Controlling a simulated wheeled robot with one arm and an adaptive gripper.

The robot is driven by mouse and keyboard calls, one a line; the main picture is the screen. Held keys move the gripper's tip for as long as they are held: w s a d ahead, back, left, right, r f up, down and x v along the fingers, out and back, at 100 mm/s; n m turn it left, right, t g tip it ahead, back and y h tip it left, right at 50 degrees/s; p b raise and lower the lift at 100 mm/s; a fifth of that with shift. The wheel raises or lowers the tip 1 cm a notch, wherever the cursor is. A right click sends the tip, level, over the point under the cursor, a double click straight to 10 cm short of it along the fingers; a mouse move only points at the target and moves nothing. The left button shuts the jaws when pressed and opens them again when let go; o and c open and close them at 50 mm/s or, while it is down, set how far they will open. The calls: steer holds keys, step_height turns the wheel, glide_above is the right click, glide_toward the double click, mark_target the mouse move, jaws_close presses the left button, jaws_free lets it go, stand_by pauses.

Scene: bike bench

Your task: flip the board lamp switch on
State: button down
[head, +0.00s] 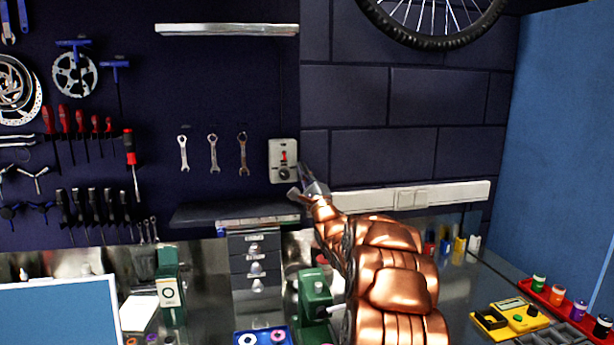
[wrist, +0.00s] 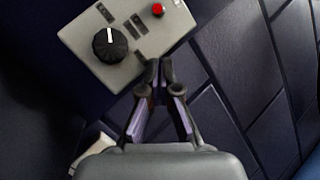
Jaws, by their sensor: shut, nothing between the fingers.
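A pale switch box (head: 283,148) is mounted on the dark tool board, near its right edge. It has a red part on its upper face and a round dark knob below. In the wrist view the box (wrist: 82,28) shows tilted, with the black knob (wrist: 110,45), small dark slots or labels and a red button-like part (wrist: 157,9). My gripper (head: 300,182) is at the box's lower right. In the wrist view my gripper (wrist: 158,70) is shut and empty, its tips at the box's lower edge. I cannot tell whether they touch it. The lamp bar (head: 227,30) is above.
Several wrenches (head: 213,152) hang left of the box. A dark shelf (head: 225,213) juts out below it. A white socket strip (head: 450,194) runs right along the wall.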

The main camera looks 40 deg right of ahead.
mark_target(284, 156)
steer(key=shift+w+a+r+p, duration=0.15)
steer(key=shift+a+r+p, duration=0.25)
steer(key=shift+a, duration=0.45)
steer(key=shift+w+a+r+p, duration=0.15)
steer(key=shift+a+r, duration=0.35)
steer(key=shift+a, duration=0.3)
steer(key=shift+s+r, duration=0.1)
steer(key=shift+r, duration=0.1)
steer(key=shift+s+a+r+m+g+p, duration=0.1)
steer(key=shift+m+g+p, duration=0.2)
steer(key=shift+g+p, duration=0.3)
